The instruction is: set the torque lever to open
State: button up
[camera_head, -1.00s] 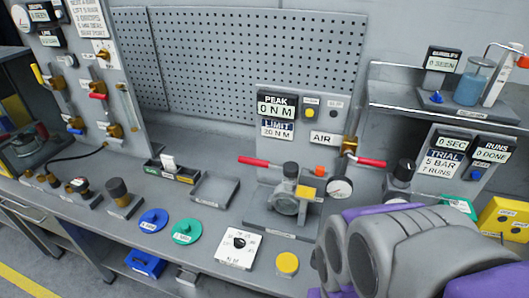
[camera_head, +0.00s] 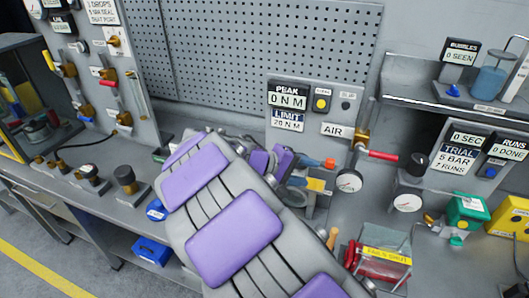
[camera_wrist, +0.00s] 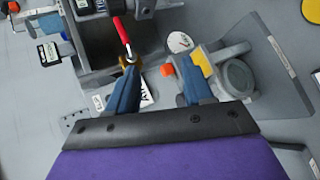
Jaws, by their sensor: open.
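The torque valve's yellow-labelled body (camera_head: 315,184) is partly in view behind my arm in the head view. Its yellow plate (camera_wrist: 203,62), orange knob (camera_wrist: 167,70) and round grey housing (camera_wrist: 237,77) show in the wrist view. In the head view my gripper (camera_head: 308,171) is at the left of the orange knob (camera_head: 329,163). Contact with the lever cannot be seen.
The brass air valve (camera_head: 361,139) has a red handle (camera_head: 384,155) pointing right, with a gauge (camera_head: 349,182) below. The display (camera_head: 287,99) reads 0 N M.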

jog(key=w+a+f+n+t, duration=0.3)
jog(key=w+a+t, duration=0.15)
jog(key=a, duration=0.55)
jog(key=w+a+f+n+t, duration=0.25)
jog(key=w+a, duration=0.35)
jog(key=a, duration=0.5)
jog(key=f+b+x, duration=0.1)
jog(key=b+x, duration=0.2)
jog(key=x, duration=1.4)
jog(key=shift+y, duration=0.3)
jog(key=shift+f, duration=0.1)
jog(key=shift+c, duration=0.3)
jog(key=shift+f, duration=0.1)
grip_shut()
